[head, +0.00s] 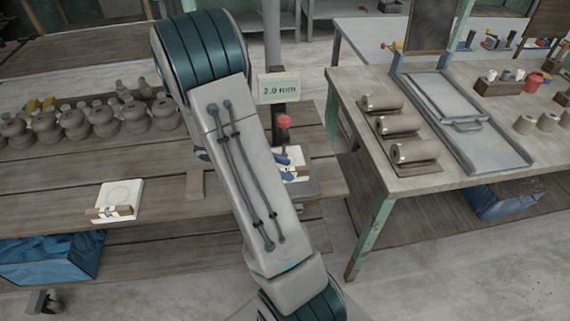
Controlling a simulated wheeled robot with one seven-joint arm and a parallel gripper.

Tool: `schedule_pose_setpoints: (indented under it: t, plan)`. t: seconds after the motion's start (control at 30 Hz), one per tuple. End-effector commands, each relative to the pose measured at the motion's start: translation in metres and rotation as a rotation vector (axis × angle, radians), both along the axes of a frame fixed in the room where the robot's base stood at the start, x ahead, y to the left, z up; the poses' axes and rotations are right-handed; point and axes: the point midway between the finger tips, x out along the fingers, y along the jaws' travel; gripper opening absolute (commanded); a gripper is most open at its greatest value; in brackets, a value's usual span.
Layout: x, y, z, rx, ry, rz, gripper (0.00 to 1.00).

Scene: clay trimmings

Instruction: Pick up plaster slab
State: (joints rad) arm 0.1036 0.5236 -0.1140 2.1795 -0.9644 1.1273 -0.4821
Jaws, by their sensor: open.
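A white, squarish plaster slab (122,192) with a faint round mark on top lies near the front edge of the wooden bench at the left. A small tan block with a pale label sits at its front edge. A second white slab-like piece (296,157) shows partly behind my arm, at a stand with a red knob and blue parts. My arm crosses the middle of the view and hides part of this piece. I do not see my gripper or its fingertips, so its place relative to either slab is hidden.
Several grey clay pots (62,125) stand in a row behind the left slab. A sign reading 2.0 mm (279,88) stands behind my arm. A table (360,92) at the right bears rolled pieces and a metal tray (490,145). Open floor lies in front.

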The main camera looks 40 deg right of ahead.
Motion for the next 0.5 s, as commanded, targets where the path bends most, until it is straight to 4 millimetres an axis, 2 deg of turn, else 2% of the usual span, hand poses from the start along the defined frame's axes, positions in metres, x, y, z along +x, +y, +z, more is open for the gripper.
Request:
schedule_pose_setpoints:
  t: [0.13,0.37,0.4,0.5]
  plan:
    - [-0.0069,-0.0107,-0.0098,0.001,0.001,0.000,0.42]
    - [-0.0074,-0.0124,-0.0112,0.000,0.000,0.002,0.42]
    - [-0.0074,-0.0124,-0.0112,0.000,0.000,0.002,0.39]
    - [-0.0073,-0.0123,-0.0111,0.000,0.000,0.001,0.11]
